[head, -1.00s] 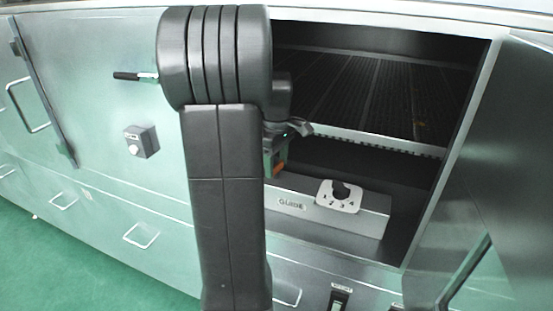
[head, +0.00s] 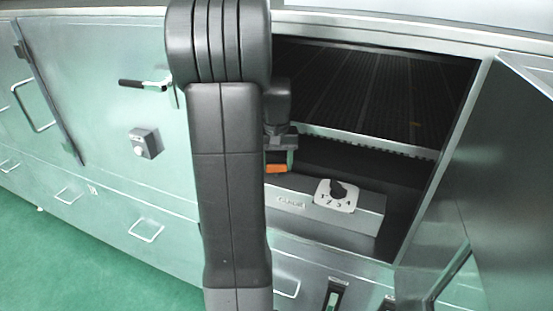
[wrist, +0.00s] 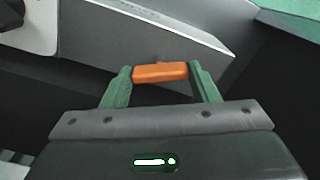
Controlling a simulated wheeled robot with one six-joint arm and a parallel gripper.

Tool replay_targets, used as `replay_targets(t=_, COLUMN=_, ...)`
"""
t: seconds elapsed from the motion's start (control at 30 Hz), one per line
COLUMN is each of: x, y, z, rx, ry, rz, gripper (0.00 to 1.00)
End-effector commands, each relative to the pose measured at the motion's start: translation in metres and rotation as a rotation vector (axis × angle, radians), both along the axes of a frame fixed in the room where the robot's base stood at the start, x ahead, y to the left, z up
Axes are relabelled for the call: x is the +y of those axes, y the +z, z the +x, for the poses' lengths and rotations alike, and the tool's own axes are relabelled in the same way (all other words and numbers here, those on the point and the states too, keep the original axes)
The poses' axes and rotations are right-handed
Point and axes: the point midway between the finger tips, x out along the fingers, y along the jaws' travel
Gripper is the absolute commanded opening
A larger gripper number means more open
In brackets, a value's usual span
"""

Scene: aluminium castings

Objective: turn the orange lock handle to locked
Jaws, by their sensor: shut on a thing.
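The orange lock handle (wrist: 160,72) lies crosswise between the two green fingers of my gripper (wrist: 161,76) in the wrist view. The fingers are shut on its two ends. In the head view the orange handle (head: 276,169) shows as a small bar under my gripper (head: 279,157), beside the left end of the grey box inside the open compartment. My arm hides the area left of it. What the handle is mounted on cannot be made out.
The grey box (head: 315,212) carries a white plate with a black knob (head: 338,190) and numbers. A dark slatted rack (head: 370,95) lies behind. The open door (head: 500,170) stands at right. A closed panel with a black lever (head: 131,83) is at left.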

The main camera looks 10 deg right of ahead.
Motion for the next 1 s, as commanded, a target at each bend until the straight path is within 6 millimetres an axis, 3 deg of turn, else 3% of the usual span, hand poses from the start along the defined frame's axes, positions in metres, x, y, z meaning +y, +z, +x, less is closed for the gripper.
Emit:
replay_targets(t=0.5, x=-0.0003, y=0.0016, z=0.0008, rx=-0.003, ry=-0.371, rz=-0.002, gripper=0.32)
replay_targets(t=1.0, x=-0.0004, y=0.0010, z=0.0008, rx=-0.004, ry=-0.460, rz=-0.001, gripper=0.32)
